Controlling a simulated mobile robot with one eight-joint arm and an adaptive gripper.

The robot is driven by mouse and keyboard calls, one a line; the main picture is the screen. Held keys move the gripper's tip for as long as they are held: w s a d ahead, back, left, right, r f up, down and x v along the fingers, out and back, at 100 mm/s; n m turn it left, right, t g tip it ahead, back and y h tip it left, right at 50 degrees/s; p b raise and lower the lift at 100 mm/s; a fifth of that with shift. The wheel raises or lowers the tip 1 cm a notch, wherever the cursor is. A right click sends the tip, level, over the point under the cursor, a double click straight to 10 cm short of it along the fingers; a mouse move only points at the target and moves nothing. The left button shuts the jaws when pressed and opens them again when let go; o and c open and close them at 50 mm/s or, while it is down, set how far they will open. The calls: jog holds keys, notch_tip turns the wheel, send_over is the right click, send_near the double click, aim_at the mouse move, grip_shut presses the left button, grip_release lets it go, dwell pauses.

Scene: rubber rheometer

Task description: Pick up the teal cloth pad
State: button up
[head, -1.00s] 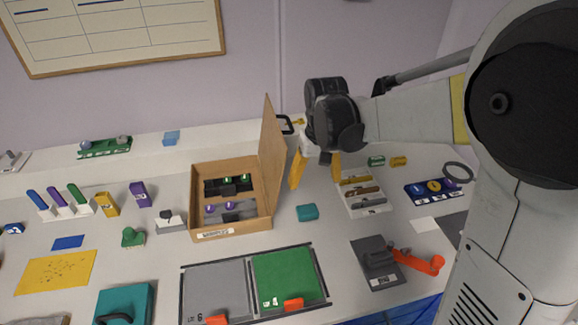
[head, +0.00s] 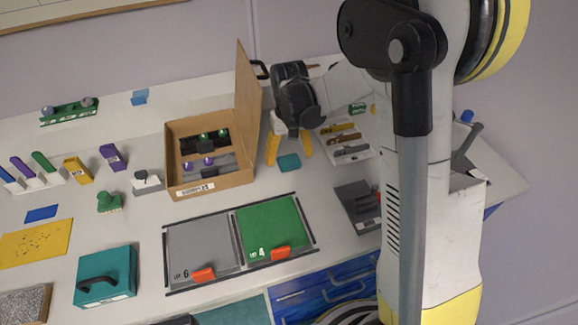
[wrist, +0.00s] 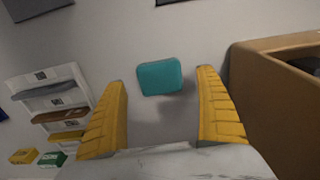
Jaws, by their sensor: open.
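The teal cloth pad (head: 289,162) is a small rounded block on the white table, just right of the open cardboard box. In the wrist view the pad (wrist: 160,77) lies beyond the fingertips, between their lines, with a shadow beneath it on the picture. My gripper (head: 289,150) has two yellow fingers spread apart, one to each side of the pad in the head view. In the wrist view my gripper (wrist: 162,84) is open and empty. I cannot tell how high the fingertips are above the table.
The cardboard box (head: 218,184) with its raised flap stands close to the left finger. A white tray of tools (head: 355,158) lies to the right. The grey panel (head: 196,245) and green panel (head: 270,228) lie in front. A teal case (head: 118,262) is at front left.

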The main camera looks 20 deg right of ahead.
notch_tip(320, 180, down, 2)
jog(key=shift+f+b, duration=0.25)
jog(key=shift+b, duration=0.05)
jog(key=shift+r, duration=0.1)
jog(key=c, duration=1.1)
jog(key=shift+o, duration=0.2)
jog(key=shift+r+p, duration=0.45)
jog(key=shift+r, duration=0.15)
jog(key=r+p, duration=0.1)
jog(key=r, duration=0.1)
jog(key=s+r+p, duration=0.1)
jog(key=r, duration=0.1)
jog(key=shift+d, duration=0.2)
jog(key=s+d+r+p, duration=0.3)
jog(key=s+r, duration=0.2)
jog(key=s, duration=0.5)
jog(key=shift+d+r+p, duration=0.3)
jog(key=shift+d+r, duration=0.1)
